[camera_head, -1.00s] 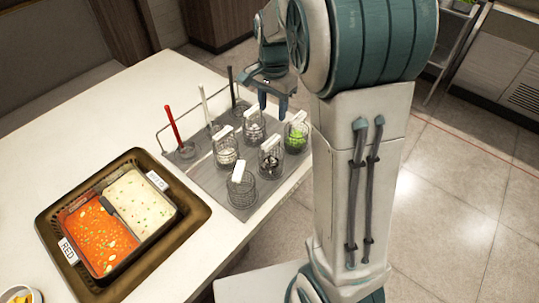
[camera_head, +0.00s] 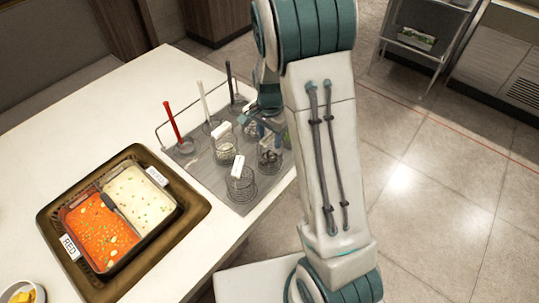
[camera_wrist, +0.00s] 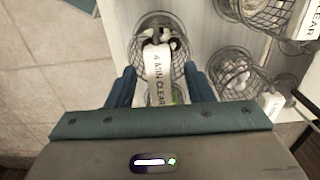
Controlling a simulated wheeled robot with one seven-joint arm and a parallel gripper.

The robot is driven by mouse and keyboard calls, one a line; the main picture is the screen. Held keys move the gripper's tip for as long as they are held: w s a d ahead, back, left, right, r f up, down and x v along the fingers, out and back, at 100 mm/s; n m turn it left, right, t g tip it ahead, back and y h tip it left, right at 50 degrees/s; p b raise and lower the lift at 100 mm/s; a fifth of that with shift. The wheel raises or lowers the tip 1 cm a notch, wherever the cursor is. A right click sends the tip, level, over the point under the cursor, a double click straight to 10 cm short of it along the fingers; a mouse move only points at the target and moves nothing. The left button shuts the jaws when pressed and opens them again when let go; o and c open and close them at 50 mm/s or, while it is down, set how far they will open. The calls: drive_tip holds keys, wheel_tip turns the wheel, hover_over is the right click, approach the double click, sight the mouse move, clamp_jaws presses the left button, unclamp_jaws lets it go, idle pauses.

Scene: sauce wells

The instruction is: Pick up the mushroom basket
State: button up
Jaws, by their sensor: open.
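The likely mushroom basket (camera_head: 269,163) is a round wire basket with pale and dark pieces, near the tray's right edge. In the wrist view the same basket (camera_wrist: 150,24) is at top centre, its white handle tag (camera_wrist: 158,68) reading "4 MIN CLEAR". My gripper (camera_wrist: 160,76) is open, with one blue finger on each side of the tag. Nothing is visibly held, and I cannot tell whether a finger touches the tag. In the head view my gripper (camera_head: 264,122) is over the tray, partly hidden by my arm.
A wire basket with white pieces (camera_wrist: 234,80) stands close on the right. Ladles stand at the tray's back. A red and white sauce pan (camera_head: 140,205) sits left. Greens show beneath my gripper.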

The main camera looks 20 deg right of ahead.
drive_tip(key=shift+f, duration=0.6)
clamp_jaws()
drive_tip(key=shift+r, duration=0.15)
